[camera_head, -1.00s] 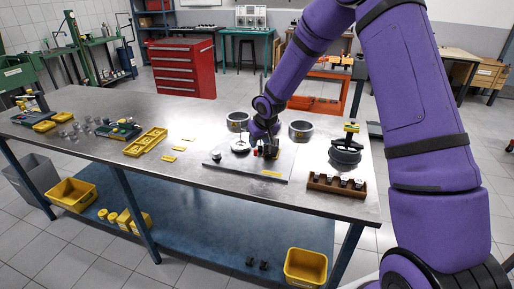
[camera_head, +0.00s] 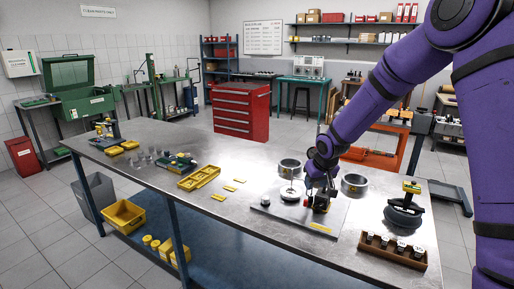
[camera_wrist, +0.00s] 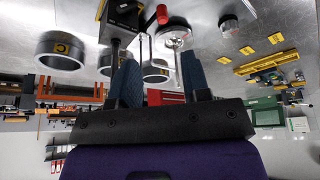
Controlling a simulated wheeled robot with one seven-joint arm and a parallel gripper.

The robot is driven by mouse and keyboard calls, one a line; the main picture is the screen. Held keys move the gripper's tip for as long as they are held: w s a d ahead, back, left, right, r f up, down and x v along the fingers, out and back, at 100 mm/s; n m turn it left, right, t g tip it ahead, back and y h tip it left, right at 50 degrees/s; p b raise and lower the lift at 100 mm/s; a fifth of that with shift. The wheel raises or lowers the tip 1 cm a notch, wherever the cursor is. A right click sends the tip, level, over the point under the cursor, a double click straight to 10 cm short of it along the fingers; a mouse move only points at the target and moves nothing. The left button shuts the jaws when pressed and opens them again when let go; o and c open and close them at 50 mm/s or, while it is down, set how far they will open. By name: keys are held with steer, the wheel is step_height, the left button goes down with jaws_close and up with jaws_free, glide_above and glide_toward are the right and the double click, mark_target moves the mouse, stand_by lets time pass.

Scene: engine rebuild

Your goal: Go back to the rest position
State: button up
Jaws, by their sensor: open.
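My purple arm reaches from the right over the metal workbench (camera_head: 255,185). My gripper (camera_head: 319,190) is low over the grey plate (camera_head: 345,213) on the bench, beside a dark block with a red knob (camera_head: 307,204). In the wrist view my gripper (camera_wrist: 160,68) has its two blue-grey fingers spread apart with no object clasped between them. The dark block (camera_wrist: 122,17) and the red knob (camera_wrist: 162,14) show beyond the fingertips. Whether a finger touches the block cannot be told.
Two metal rings (camera_head: 290,168) (camera_head: 354,184) stand close around my gripper. A dark round part (camera_head: 403,214) and a brown rack (camera_head: 392,250) are at the right. Yellow trays (camera_head: 199,178) lie left. A red tool cabinet (camera_head: 242,110) stands behind the bench.

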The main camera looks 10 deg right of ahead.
steer(key=s+d+r+m+h, duration=0.1)
steer(key=s+d+r+h, duration=0.15)
steer(key=s+r, duration=1.65)
steer(key=s+r+y, duration=0.1)
steer(key=s+r, duration=0.1)
steer(key=s, duration=0.8)
steer(key=s+r+m+y, duration=0.1)
steer(key=s+r, duration=0.2)
steer(key=s, duration=0.8)
steer(key=shift+s+d+r+t, duration=0.2)
steer(key=shift+d+r+t, duration=0.05)
steer(key=shift+d+t, duration=0.2)
